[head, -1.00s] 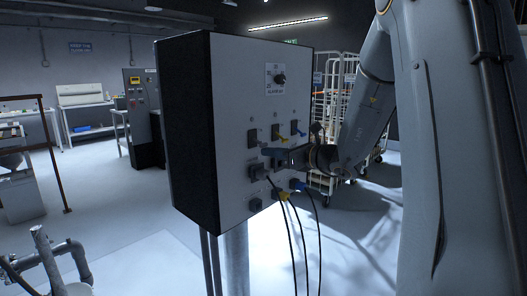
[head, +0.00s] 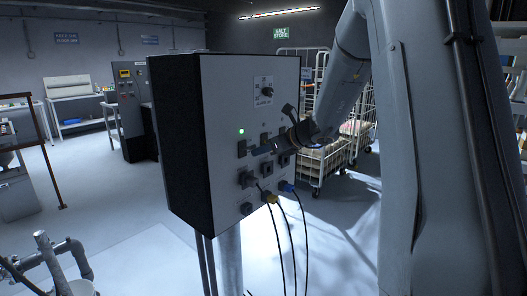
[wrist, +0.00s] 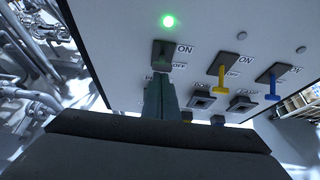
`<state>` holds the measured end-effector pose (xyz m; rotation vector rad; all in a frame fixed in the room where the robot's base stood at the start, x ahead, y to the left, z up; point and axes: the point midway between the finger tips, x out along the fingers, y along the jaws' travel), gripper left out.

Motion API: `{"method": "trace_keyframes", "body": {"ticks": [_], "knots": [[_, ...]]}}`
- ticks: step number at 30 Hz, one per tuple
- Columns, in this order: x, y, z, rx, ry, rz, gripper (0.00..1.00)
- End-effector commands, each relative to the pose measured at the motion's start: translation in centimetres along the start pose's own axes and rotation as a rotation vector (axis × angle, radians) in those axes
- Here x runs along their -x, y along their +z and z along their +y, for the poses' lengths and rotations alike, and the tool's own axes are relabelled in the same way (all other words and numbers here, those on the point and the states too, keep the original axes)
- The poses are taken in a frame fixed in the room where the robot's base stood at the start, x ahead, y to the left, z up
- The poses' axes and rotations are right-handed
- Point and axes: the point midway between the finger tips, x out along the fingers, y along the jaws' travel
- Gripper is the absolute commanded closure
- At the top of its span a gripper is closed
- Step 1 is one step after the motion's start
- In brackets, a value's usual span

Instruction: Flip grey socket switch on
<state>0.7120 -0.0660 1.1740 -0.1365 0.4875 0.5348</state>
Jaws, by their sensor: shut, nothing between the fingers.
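The grey socket switch (wrist: 163,52) is at the left of the switch row on the panel, with ON and OFF marked beside it. It also shows in the head view (head: 242,148). A green lamp (wrist: 168,21) above it is lit, and it shows lit in the head view (head: 241,131). My gripper (wrist: 160,97) is shut and empty, with its fingertips just under the grey switch. I cannot tell whether they touch it. The grey lever is not seen hanging down like the yellow lever (wrist: 221,82) and blue lever (wrist: 272,86), which point to OFF.
The panel box (head: 180,150) stands on a post. Below the switches are sockets, with a yellow plug (head: 270,197) and a blue plug (head: 287,186) on hanging cables. A wire cage trolley (head: 335,165) stands behind my arm. The floor left of the box is mostly clear.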

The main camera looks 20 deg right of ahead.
Motion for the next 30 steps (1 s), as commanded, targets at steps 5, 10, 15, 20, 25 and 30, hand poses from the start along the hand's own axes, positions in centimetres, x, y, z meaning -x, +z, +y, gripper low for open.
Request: {"method": "trace_keyframes", "body": {"ticks": [5,10,15,20,25,30], "knots": [[0.2,0.2,-0.1,0.000,-0.001,-0.001,1.00],[0.6,0.9,-0.1,0.000,-0.001,-0.001,1.00],[0.9,1.5,-0.1,0.000,-0.001,-0.002,1.00],[0.9,1.7,-0.1,0.001,-0.001,-0.006,1.00],[0.9,1.9,-0.2,0.003,-0.002,-0.009,1.00],[0.8,1.1,-0.2,0.002,-0.002,-0.010,1.00]]}}
